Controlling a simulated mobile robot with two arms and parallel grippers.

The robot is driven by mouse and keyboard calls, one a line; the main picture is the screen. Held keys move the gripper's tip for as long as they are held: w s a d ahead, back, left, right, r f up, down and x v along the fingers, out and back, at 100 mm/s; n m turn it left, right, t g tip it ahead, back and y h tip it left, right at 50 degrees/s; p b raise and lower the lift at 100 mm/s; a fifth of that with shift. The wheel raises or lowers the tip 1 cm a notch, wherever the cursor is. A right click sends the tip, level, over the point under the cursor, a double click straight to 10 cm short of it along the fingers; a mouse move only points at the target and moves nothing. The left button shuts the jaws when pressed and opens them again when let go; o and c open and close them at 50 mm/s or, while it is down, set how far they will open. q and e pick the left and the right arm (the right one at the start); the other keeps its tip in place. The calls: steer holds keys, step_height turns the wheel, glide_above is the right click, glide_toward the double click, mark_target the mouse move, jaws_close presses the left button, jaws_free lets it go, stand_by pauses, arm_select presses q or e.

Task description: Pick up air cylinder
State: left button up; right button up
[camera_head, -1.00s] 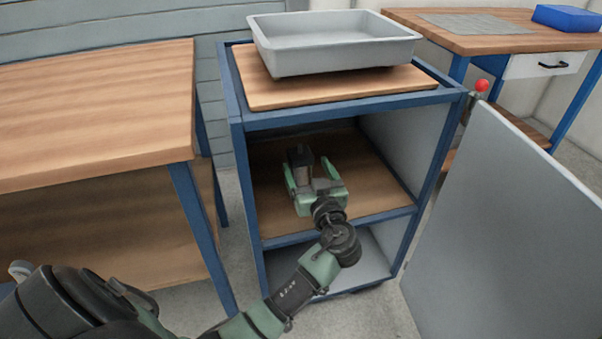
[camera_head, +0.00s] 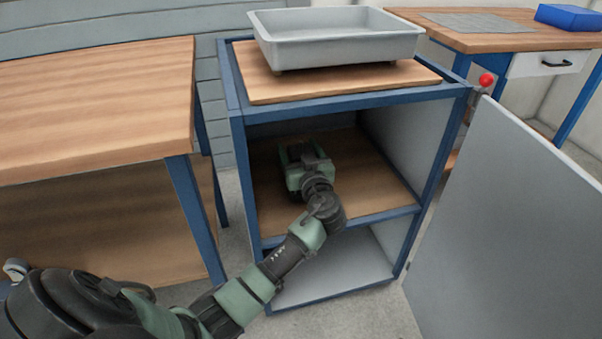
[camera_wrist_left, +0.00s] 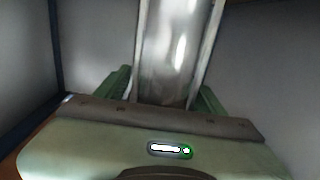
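The air cylinder (camera_wrist_left: 172,50) shows in the left wrist view as a shiny silver body rising out of the top of the picture. My left gripper (camera_wrist_left: 163,92) has its green fingers on either side of it. Only slim spaces show beside the cylinder, and I cannot tell whether the fingers press on it. In the head view my left gripper (camera_head: 301,158) is inside the cart, above the wooden middle shelf, and its body hides most of the cylinder. My right gripper is not in view.
The blue-framed cart (camera_head: 239,160) surrounds the gripper with posts and side walls. A grey tray (camera_head: 335,52) sits on its top. The grey door (camera_head: 510,215) stands open at right. A wooden table (camera_head: 95,100) is at left, and a workbench (camera_head: 480,40) is behind right.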

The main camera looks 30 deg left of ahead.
arm_select(q)
jaws_close()
steer(key=shift+r, duration=0.2)
